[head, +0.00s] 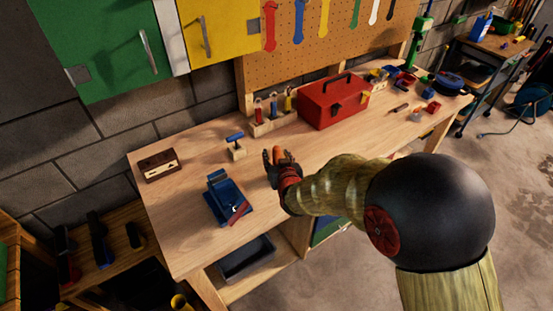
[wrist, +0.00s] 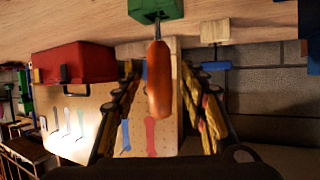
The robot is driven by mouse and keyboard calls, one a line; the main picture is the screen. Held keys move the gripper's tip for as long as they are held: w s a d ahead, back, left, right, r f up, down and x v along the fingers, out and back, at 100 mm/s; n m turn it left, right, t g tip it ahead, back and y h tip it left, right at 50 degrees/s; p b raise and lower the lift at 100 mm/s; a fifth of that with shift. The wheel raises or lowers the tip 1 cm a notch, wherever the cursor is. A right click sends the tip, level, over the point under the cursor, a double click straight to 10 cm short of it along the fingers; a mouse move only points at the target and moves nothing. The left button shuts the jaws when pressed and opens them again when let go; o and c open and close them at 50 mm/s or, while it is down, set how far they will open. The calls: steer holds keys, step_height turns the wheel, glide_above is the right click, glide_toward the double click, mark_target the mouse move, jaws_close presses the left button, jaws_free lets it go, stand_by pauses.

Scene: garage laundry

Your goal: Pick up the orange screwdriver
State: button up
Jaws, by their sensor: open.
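The orange screwdriver (wrist: 159,85) shows in the wrist view with its orange handle between my two fingers. Its other end meets a green block (wrist: 152,9) on the workbench, which appears at the top of this picture. My gripper (wrist: 160,72) is open, with a finger on each side of the handle and visible gaps between. In the head view my gripper (head: 276,162) is low over the middle of the bench, and a bit of the orange handle (head: 279,154) shows at the fingers. The green block is hidden there.
On the workbench (head: 190,235), a blue vise (head: 228,203) stands left of my gripper, with a brown box (head: 158,165) farther left. A blue-topped stand (head: 236,146), a tool rack (head: 268,124) and a red toolbox (head: 333,103) stand behind. Small items lie at right.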

steer(key=shift+w, duration=0.3)
steer(key=shift+c, duration=0.8)
jaws_close()
